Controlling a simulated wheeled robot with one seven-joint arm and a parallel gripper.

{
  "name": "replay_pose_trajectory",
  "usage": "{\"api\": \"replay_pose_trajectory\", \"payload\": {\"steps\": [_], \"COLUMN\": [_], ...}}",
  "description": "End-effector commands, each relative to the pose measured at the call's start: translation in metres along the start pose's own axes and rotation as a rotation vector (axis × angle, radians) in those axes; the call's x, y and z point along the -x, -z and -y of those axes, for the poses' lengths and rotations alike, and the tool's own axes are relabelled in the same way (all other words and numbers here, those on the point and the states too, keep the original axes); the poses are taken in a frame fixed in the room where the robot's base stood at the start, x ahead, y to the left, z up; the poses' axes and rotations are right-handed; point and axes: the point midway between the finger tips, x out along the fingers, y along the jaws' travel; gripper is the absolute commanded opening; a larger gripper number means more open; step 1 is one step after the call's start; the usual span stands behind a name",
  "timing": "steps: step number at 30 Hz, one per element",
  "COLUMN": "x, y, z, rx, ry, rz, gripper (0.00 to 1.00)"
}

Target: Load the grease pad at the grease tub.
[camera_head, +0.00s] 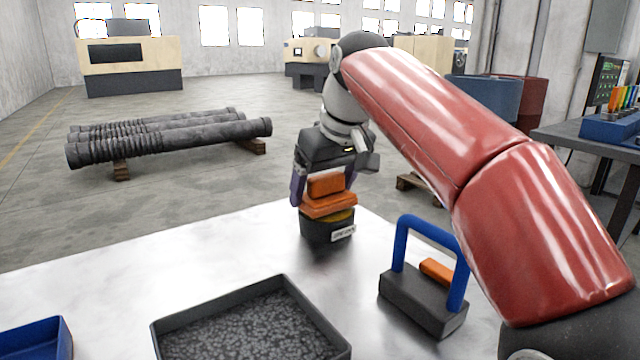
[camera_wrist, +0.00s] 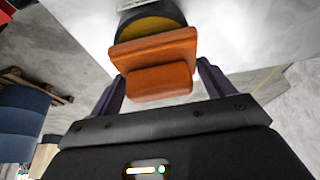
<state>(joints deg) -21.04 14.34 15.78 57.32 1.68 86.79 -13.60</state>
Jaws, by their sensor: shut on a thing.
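My gripper (camera_head: 324,188) points down at the far edge of the metal table and is shut on the orange grease pad (camera_head: 328,205). The pad has a block-like grip on top and a wider plate below. The pad sits at the mouth of the grease tub (camera_head: 325,230), a dark round tub with a white label and yellow-brown grease inside. In the wrist view, the pad (camera_wrist: 158,65) lies between the two fingers (camera_wrist: 160,85), over the tub's yellow grease (camera_wrist: 150,28). I cannot tell how deeply the pad's underside touches the grease.
A dark tray (camera_head: 160,325) with grey granular contents stands at the front of the table (camera_head: 120,270). A dark block with a blue handle (camera_head: 400,245) and an orange piece stands right of it, near my arm. A blue bin (camera_head: 35,340) is front left.

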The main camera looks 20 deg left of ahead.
Motion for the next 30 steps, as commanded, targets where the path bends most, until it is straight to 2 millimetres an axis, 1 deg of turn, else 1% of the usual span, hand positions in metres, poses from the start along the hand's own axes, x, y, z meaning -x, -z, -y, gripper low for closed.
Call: {"api": "replay_pose_trajectory", "payload": {"steps": [15, 30], "x": [-0.0059, -0.0055], "y": [-0.0025, -0.0024], "z": [0.0000, 0.0000], "rx": [0.000, 0.000], "ry": [0.000, 0.000], "rz": [-0.001, 0.000], "gripper": [0.63, 0.63]}}
